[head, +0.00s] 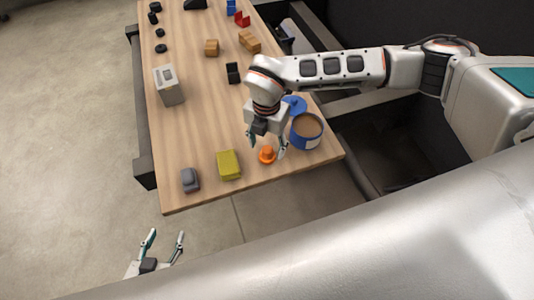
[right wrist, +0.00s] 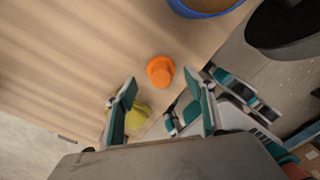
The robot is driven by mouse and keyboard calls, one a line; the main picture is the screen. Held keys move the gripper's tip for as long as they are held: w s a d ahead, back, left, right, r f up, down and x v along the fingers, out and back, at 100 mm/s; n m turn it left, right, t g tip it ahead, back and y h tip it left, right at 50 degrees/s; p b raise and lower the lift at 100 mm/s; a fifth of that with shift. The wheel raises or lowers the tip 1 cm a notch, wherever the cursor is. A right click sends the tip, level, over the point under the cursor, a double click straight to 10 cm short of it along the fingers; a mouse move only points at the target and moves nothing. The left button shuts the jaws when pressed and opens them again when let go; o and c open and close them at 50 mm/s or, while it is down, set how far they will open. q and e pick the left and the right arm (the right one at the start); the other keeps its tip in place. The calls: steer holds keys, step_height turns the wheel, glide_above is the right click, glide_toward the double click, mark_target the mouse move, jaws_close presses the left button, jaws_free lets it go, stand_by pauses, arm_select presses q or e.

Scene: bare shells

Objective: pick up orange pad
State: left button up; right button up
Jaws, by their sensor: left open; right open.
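The orange pad (head: 267,155), a small round piece with a raised knob, sits on the wooden table (head: 200,130) near its front edge. In the right wrist view the orange pad (right wrist: 160,70) lies ahead of the fingertips, in line with the gap between them. My right gripper (head: 266,146) is open and empty, above and close to the orange pad; in the right wrist view its two fingers (right wrist: 166,90) are spread apart. My left gripper (head: 163,238) is open and empty, off the table's front edge at lower left.
A blue container (head: 306,131) stands right beside the orange pad. A yellow block (head: 229,165) and a grey object (head: 190,180) lie to its left. A grey box (head: 169,85), a black item (head: 233,73) and wooden blocks (head: 250,41) stand further back. The table's middle is clear.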

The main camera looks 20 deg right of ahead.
mark_target(267, 149)
step_height(267, 149, down, 4)
steer(key=shift+d+r, duration=0.1)
steer(key=shift+r, duration=0.15)
steer(key=c, duration=1)
steer(key=shift+r, duration=0.15)
step_height(267, 149, up, 20)
steer(key=shift+f+p, duration=0.1)
steer(key=shift+p, duration=0.7)
steer(key=shift+o, duration=0.2)
steer(key=shift+c, duration=0.7)
